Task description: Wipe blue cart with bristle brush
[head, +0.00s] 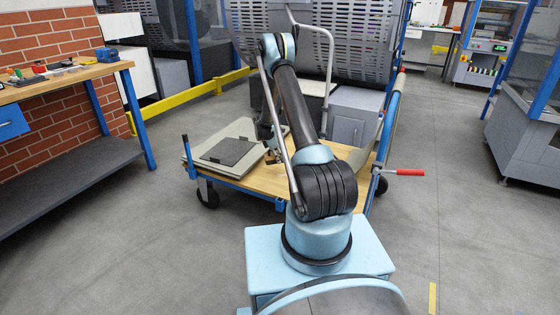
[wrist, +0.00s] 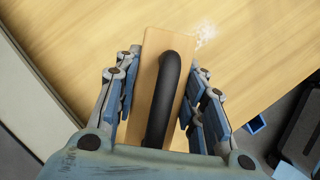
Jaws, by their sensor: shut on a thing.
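The blue cart (head: 258,182) has a light wooden deck, a blue frame and black wheels. It stands on the floor in front of my base. The bristle brush (wrist: 151,62) has a wooden back and a curved black handle. My gripper (wrist: 164,80) is shut on the brush, with blue fingers on both sides of its wooden back. The brush is over the wooden deck (wrist: 85,45). Its bristles are hidden, so I cannot tell whether they touch the deck. A small white speckled patch (wrist: 205,33) shows on the wood just beyond the brush.
Grey flat panels with a dark plate (head: 226,151) lie on the cart's left part. A red-handled lever (head: 410,172) sticks out at its right. A workbench (head: 60,80) stands at the left, and a grey machine (head: 515,135) at the right. The floor between is clear.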

